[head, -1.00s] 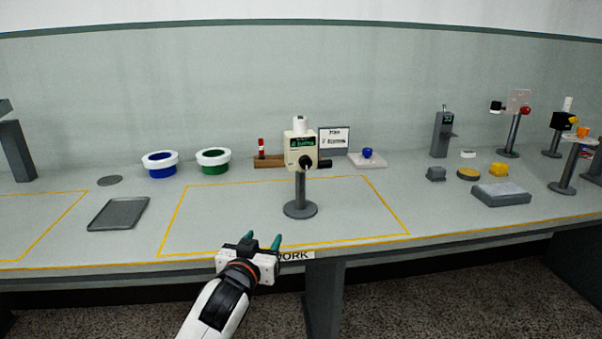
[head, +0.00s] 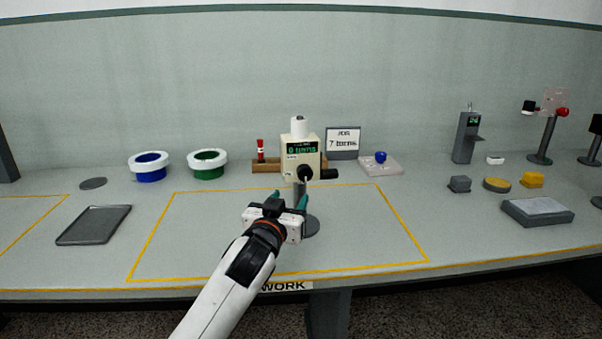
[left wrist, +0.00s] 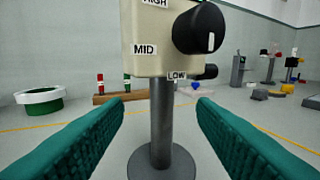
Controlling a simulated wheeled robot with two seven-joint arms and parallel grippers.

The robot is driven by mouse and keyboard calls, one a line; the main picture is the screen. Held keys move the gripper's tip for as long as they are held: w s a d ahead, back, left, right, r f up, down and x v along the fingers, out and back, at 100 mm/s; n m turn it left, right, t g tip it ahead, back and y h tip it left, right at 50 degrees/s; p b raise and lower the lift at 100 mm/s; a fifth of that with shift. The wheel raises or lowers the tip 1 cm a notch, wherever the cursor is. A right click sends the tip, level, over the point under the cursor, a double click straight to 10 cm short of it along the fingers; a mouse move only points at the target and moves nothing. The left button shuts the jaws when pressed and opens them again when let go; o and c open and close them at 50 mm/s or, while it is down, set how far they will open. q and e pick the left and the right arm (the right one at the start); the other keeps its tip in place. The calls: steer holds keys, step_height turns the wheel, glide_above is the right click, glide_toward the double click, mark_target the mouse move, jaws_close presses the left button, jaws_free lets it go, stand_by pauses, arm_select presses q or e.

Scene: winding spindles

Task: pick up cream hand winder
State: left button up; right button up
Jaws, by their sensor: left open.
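The cream hand winder (head: 301,157) stands upright on a grey post and round base inside the yellow work outline. It has a green display, a white spool on top and a black crank on its right. In the left wrist view its cream body (left wrist: 155,52) fills the top, with a black knob and MID and LOW labels. My left gripper (head: 290,200) is open, in front of the winder's post and below its body. In the left wrist view the post (left wrist: 162,115) stands beyond and between the two teal fingers, with nothing held. My right gripper is not in view.
A blue-and-white ring (head: 149,167) and a green-and-white ring (head: 208,164) stand left. A wooden rack (head: 280,166), a sign (head: 343,143) and a pale plate with a blue knob (head: 380,166) are behind. A grey tray (head: 94,225) lies left. The outlined area is otherwise clear.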

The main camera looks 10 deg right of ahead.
mark_target(298, 189)
arm_select(q)
steer(key=x, duration=0.4)
steer(key=shift+d+f, duration=0.1)
steer(key=shift+f, duration=0.05)
steer(key=shift+b+x, duration=0.45)
steer(key=shift+x, duration=1.55)
steer(key=shift+f, duration=0.1)
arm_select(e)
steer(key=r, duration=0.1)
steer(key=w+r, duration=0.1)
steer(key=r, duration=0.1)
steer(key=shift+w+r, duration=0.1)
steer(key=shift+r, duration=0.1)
arm_select(q)
jaws_close()
